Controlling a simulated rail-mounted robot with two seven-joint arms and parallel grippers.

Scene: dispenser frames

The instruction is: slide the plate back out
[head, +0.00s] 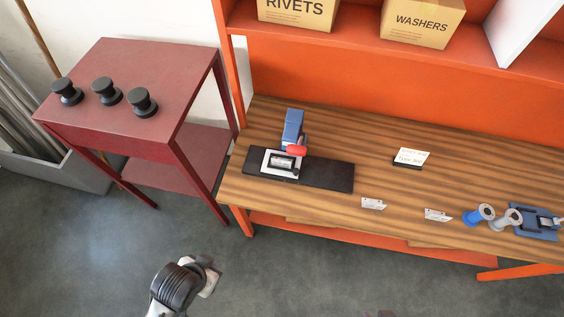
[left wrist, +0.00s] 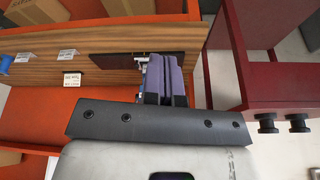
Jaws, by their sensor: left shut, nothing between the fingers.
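A white plate (head: 270,168) with a dark fitting on it lies on a long black base (head: 330,177) on the wooden bench. A blue upright (head: 292,125) with a red part (head: 297,150) stands at its back edge. My left gripper (head: 212,272) is over the floor, well in front of the bench and apart from the plate. In the left wrist view its two fingers (left wrist: 165,78) are together and empty. They hide most of the device behind them; the black base (left wrist: 190,58) shows beside them. My right gripper does not show.
A dark red side table (head: 150,75) with several black knobs (head: 108,92) stands left of the bench. Small label cards (head: 373,204) and a blue fixture (head: 535,220) with spools are on the bench's right. Boxes (head: 422,22) sit on the orange shelf above.

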